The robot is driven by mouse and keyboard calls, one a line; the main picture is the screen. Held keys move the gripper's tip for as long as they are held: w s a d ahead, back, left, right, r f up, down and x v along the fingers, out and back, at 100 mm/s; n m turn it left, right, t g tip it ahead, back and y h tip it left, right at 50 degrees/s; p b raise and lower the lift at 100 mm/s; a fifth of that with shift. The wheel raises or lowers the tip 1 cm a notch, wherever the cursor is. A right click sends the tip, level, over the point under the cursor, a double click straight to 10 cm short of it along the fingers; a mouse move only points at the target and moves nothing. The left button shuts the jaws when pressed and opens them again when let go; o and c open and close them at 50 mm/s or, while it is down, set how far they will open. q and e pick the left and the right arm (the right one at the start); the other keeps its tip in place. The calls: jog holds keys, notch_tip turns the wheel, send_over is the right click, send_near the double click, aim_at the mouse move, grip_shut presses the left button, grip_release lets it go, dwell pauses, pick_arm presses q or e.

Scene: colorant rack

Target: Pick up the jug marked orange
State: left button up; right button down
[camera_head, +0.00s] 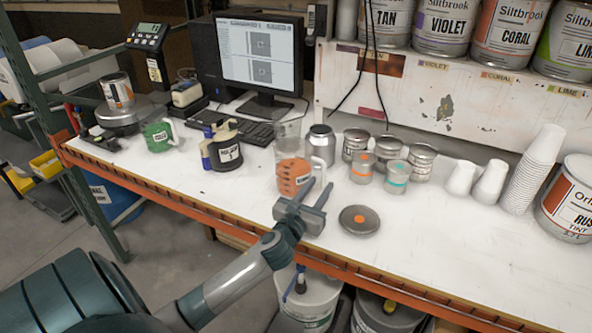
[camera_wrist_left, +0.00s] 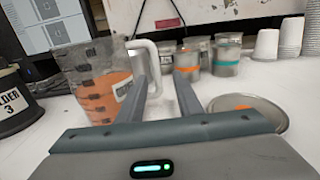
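The orange jug (camera_head: 290,178) is a clear jug with orange contents, a white label and a pale handle. It stands upright on the white bench near the front edge. In the left wrist view the jug (camera_wrist_left: 92,85) is at the left, its handle (camera_wrist_left: 154,68) pointing right. My left gripper (camera_head: 317,187) reaches in from the front, just right of the jug's body. Its fingers are apart; in the left wrist view the handle shows between the fingertips (camera_wrist_left: 157,72). Whether they touch it cannot be told. My right gripper is not in view.
Small cans (camera_head: 396,176) and a silver canister (camera_head: 321,144) stand behind. Cups (camera_head: 535,165) are right. The front right bench is clear.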

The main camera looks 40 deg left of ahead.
aim_at(322, 180)
pick_arm(q)
jog(key=x, duration=0.2)
jog(key=p+x, duration=0.1)
jog(key=shift+w+a+f, duration=0.1)
jog(key=shift+w+a, duration=0.25)
jog(key=shift+w+f, duration=0.1)
jog(key=shift+w, duration=0.4)
grip_shut()
dwell(1.0)
jog(key=shift+a, duration=0.1)
